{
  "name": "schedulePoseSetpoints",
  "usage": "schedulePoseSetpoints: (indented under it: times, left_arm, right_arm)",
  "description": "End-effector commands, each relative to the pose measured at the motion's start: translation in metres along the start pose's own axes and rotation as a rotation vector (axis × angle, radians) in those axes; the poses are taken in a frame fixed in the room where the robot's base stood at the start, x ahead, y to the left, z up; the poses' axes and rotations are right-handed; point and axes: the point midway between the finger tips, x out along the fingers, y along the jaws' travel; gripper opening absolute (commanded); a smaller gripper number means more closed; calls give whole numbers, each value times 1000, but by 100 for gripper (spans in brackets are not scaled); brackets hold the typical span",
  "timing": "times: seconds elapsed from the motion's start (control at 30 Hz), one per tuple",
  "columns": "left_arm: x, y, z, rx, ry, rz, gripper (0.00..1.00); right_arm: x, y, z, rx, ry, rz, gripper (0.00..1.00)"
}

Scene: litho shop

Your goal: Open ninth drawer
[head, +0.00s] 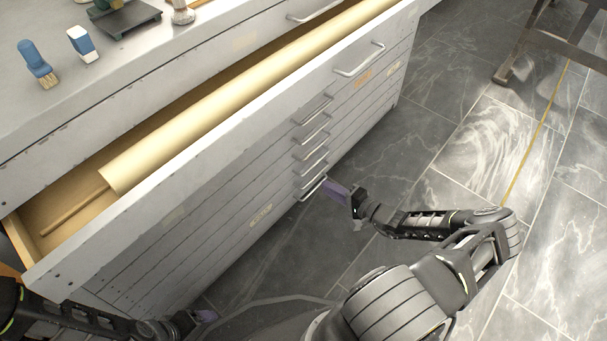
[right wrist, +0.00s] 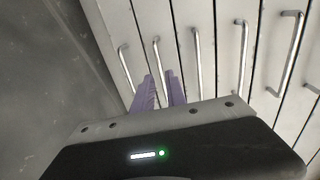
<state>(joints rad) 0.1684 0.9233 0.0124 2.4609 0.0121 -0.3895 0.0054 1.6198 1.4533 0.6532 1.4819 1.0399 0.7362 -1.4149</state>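The grey flat-file cabinet (head: 265,175) has a stack of thin drawers with metal bar handles. I cannot tell which drawer is the ninth. My right gripper (head: 328,187) is beside the lowest handle seen in the head view (head: 312,189). In the right wrist view its two purple fingers (right wrist: 160,80) point at the drawer fronts with a narrow gap between their tips. I see nothing held. My left gripper (head: 204,316) is low by the cabinet, its fingers hard to make out.
A large upper drawer (head: 235,135) stands pulled out with a long cream roll (head: 230,105) in it, overhanging the lower fronts. The tiled floor (head: 430,130) right of the cabinet is clear up to a table leg (head: 515,50).

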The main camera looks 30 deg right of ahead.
Motion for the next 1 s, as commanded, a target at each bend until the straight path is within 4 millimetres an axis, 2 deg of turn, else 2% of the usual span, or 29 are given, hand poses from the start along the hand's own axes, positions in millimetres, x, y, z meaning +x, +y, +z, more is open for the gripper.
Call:
schedulePoseSetpoints:
  times: [0.37,0.47,0.8,1.0]
  left_arm:
    - [3,-1,1,0,-1,0,81]
    - [7,-3,0,0,-1,1,81]
    - [27,-10,-2,-2,2,6,81]
    - [30,-11,-3,-3,2,7,81]
  right_arm:
    - [5,1,0,1,-1,0,17]
    - [14,3,0,1,-1,1,17]
    - [65,4,1,0,-2,-1,17]
    - [78,1,0,1,0,1,17]
